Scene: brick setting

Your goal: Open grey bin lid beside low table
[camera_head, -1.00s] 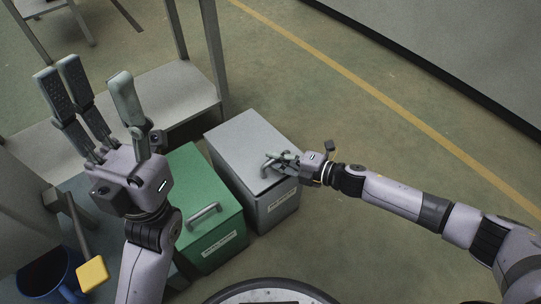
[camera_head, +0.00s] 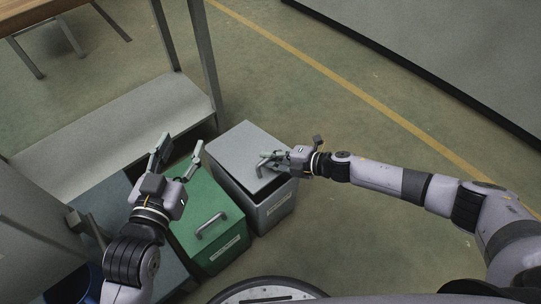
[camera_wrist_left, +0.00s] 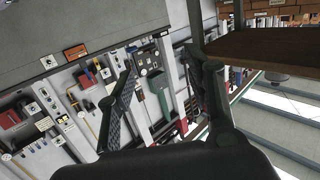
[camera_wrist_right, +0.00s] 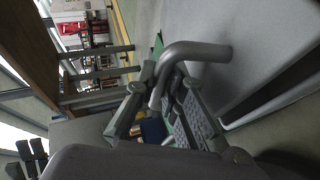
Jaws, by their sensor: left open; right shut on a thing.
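The grey bin (camera_head: 275,208) stands on the floor beside the grey low shelf-like table (camera_head: 100,135). Its grey lid (camera_head: 236,148) is tilted slightly up, with a dark gap showing along its near edge. My right gripper (camera_head: 264,163) is shut on the lid's handle; in the right wrist view, the curved grey handle (camera_wrist_right: 205,50) lies between the fingers. My left gripper (camera_head: 179,156) is open and empty, above the back of the green bin; its spread fingers also show in the left wrist view (camera_wrist_left: 165,75).
A green bin (camera_head: 205,205) with its own handle stands just left of the grey bin, lid shut. A blue-grey bin (camera_head: 115,205) is further left, partly hidden by my left arm. Open floor (camera_head: 350,120) lies to the right.

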